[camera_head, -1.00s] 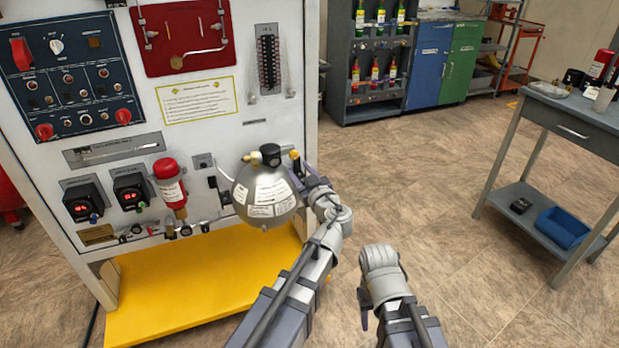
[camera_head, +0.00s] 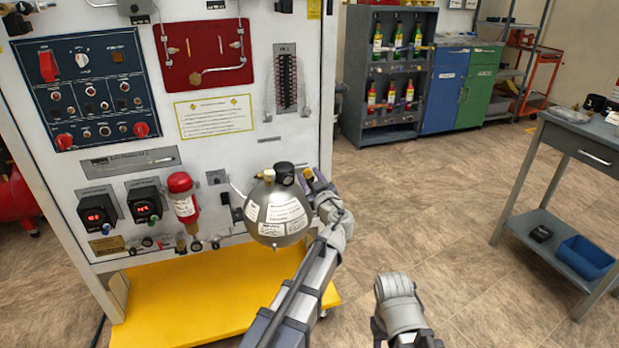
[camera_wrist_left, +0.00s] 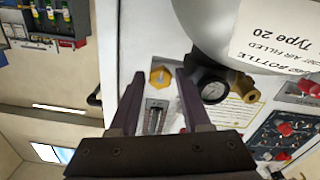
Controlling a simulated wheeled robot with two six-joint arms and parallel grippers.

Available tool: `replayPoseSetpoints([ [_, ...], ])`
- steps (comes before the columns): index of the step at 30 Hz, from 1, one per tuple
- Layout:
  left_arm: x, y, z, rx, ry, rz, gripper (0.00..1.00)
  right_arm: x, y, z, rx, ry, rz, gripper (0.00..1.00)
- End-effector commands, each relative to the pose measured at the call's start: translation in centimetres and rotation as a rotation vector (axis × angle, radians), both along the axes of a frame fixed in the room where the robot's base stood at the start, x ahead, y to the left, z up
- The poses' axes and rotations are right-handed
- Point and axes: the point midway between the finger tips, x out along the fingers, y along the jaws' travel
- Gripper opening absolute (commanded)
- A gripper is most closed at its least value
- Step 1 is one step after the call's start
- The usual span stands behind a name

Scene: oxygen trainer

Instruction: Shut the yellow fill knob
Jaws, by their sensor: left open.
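The yellow fill knob (camera_wrist_left: 160,77) shows in the left wrist view, between the two purple-grey fingers of my left gripper (camera_wrist_left: 159,80). The fingers are apart, and I cannot tell whether either touches the knob. In the head view the knob (camera_head: 308,174) is a small yellow patch at the right of the silver bottle (camera_head: 277,213), partly covered by my left gripper (camera_head: 314,182). A black gauge (camera_wrist_left: 212,88) and a brass fitting (camera_wrist_left: 244,87) sit beside the knob in the wrist view. My right arm shows at the lower edge, but its gripper does not.
The bottle hangs in front of the white trainer panel (camera_head: 240,154), above a yellow base (camera_head: 190,300). A red cylinder (camera_head: 182,199) is left of the bottle. A grey table (camera_head: 572,146) stands at the right, with open floor between.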

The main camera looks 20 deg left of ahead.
Motion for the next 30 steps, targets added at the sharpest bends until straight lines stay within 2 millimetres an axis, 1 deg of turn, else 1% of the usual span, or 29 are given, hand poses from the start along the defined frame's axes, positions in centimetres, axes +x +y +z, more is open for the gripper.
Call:
replayPoseSetpoints([
  [9,0.21,0.18,-0.01,0.0,0.0,0.0,0.47,0.0,0.0,0.0,0.0,0.0,0.0,0.5],
  [11,0.21,0.18,-0.01,0.0,0.0,0.0,0.42,0.0,0.0,0.0,0.0,0.0,0.0,0.5],
  [22,0.2,0.17,-0.01,0.0,0.0,0.0,0.0,0.0,0.0,0.0,0.0,0.0,0.0,0.5],
  [30,0.19,0.17,-0.01,0.001,0.001,0.001,0.0,0.0,0.0,0.0,0.0,0.0,0.0,0.5],
])
